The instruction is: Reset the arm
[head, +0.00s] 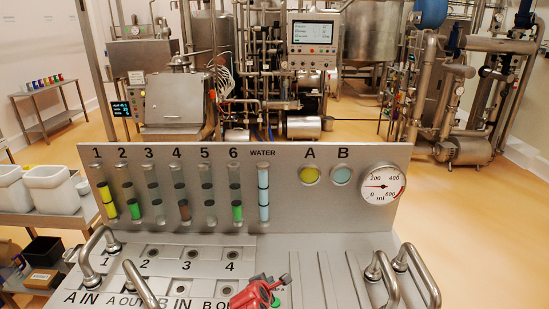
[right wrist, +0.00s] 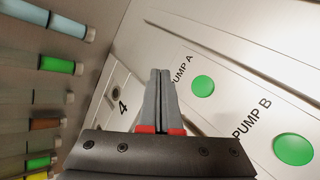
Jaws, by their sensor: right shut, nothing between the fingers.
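My right gripper (head: 283,282) shows at the bottom middle of the head view, over the sloped steel panel (head: 300,246). In the right wrist view its two grey fingers (right wrist: 160,75) are pressed together with nothing between them. They point over the panel, between the socket marked 4 (right wrist: 118,82) and the green PUMP A button (right wrist: 203,86). I cannot tell from these views whether the tips touch the panel. The green PUMP B button (right wrist: 294,149) lies at the lower right. My left gripper is not in view.
A back board (head: 340,210) carries several numbered tubes, a water tube (head: 263,195), a yellow A light (head: 310,175), a pale blue B light (head: 342,176) and a dial gauge (head: 382,185). Curved metal pipes (head: 135,285) rise at left and right (head: 425,275). White bins (head: 50,188) stand at far left.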

